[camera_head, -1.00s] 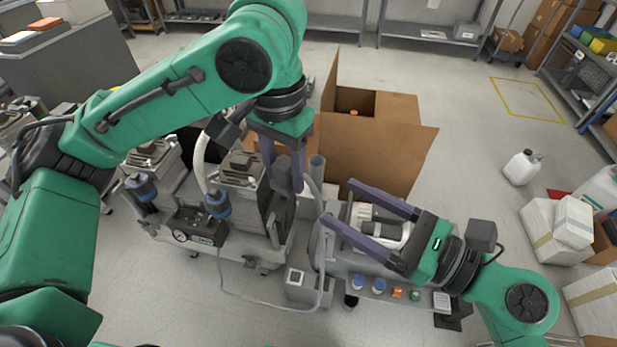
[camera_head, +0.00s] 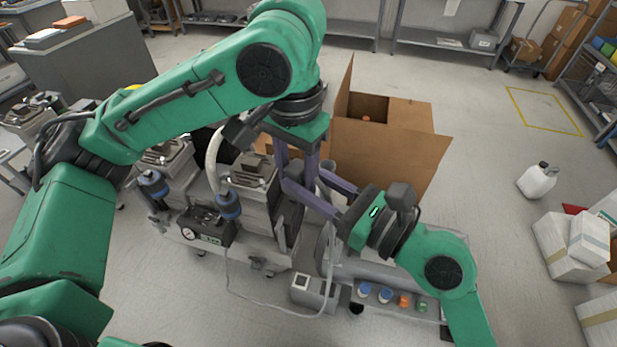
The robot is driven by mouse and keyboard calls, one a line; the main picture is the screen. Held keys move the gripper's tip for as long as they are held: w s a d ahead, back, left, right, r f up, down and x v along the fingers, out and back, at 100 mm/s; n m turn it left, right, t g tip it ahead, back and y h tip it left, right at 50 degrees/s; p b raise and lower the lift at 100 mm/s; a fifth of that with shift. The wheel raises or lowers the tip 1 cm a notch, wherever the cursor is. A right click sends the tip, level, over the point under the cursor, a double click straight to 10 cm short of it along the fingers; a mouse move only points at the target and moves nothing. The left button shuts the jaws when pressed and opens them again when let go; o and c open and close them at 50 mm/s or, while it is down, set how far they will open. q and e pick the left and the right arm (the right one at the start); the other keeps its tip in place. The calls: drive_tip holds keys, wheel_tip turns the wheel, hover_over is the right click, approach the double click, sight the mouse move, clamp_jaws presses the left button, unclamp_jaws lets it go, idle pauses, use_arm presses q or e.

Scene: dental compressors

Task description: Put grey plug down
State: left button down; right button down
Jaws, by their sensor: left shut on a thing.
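My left gripper (camera_head: 298,170) points down beside the left compressor's metal block, shut on a small dark grey piece (camera_head: 297,171), which looks like the grey plug. The fingers of both grippers hide most of it. My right gripper (camera_head: 303,178) comes from the right with its fingers spread apart. Its fingertips are close to the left gripper's fingertips, around the same spot. I cannot tell whether they touch the plug.
The compressor (camera_head: 257,215) with a gauge (camera_head: 188,233) stands below the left arm. Right of it is a tank with a panel of coloured knobs (camera_head: 403,300). An open cardboard box (camera_head: 385,155) stands behind. A white canister (camera_head: 537,181) is on the floor at right, with clear floor before it.

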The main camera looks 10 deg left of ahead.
use_arm(q)
drive_tip(key=shift+c, duration=1.3)
unclamp_jaws()
